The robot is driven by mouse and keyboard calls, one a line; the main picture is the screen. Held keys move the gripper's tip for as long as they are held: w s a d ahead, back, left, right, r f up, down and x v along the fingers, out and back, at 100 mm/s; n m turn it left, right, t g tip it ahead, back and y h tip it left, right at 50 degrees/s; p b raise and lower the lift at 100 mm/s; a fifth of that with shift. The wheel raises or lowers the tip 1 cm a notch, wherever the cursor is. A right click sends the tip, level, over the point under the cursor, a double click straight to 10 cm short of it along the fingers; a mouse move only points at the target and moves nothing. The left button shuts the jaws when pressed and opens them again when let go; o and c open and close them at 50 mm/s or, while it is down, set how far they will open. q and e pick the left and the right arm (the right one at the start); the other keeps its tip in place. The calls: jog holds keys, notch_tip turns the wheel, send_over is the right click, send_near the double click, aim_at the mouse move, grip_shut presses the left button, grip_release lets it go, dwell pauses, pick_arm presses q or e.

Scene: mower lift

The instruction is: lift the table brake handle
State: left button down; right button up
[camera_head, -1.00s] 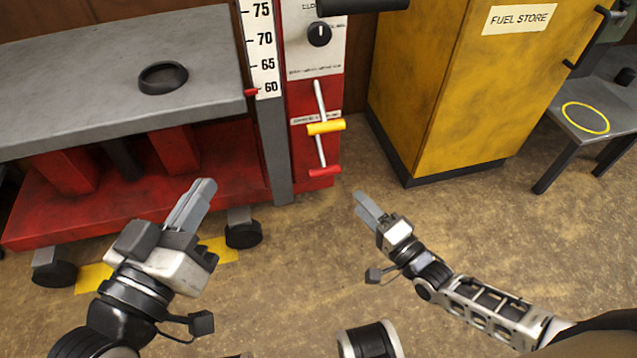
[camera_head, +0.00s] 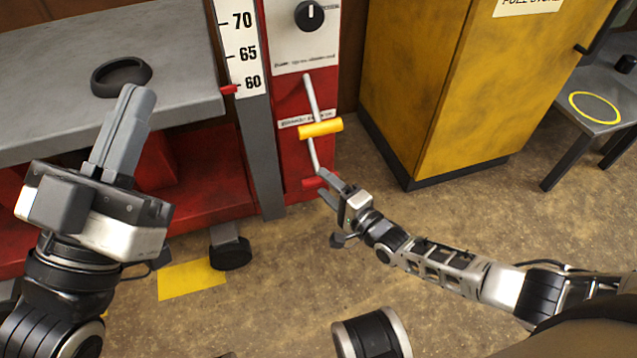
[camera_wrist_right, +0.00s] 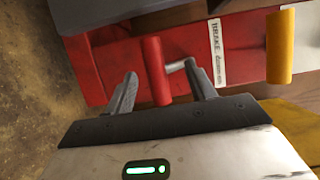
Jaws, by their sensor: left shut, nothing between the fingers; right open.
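The red brake handle (camera_head: 311,183) is a short bar on a lever low on the red panel, and my right gripper partly covers it in the head view. In the right wrist view, the red handle (camera_wrist_right: 156,70) stands between the fingertips, beside a white label reading BRAKE (camera_wrist_right: 217,52). My right gripper (camera_head: 324,184) is open around it; I cannot tell whether either finger touches it. The right fingers also show in the wrist view (camera_wrist_right: 160,80). My left gripper (camera_head: 135,95) is shut and empty, in front of the grey lift table (camera_head: 180,50).
A yellow handle (camera_head: 321,129) on another lever sits just above the red one; it also shows in the wrist view (camera_wrist_right: 280,48). A knob (camera_head: 309,15) is higher on the panel. A yellow cabinet (camera_head: 430,90) stands to the right. Open floor lies in front.

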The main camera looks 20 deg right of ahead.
aim_at(322, 183)
jog(key=shift+b+x, duration=0.4)
jog(key=shift+x, duration=1.3)
pick_arm(q)
jog(key=r+m+h, duration=0.1)
jog(key=s+r+m+h, duration=0.1)
jog(key=m+h, duration=0.1)
jog(key=shift+s+d+m, duration=0.1)
jog(key=shift+d+m, duration=0.05)
jog(key=shift+m, duration=0.15)
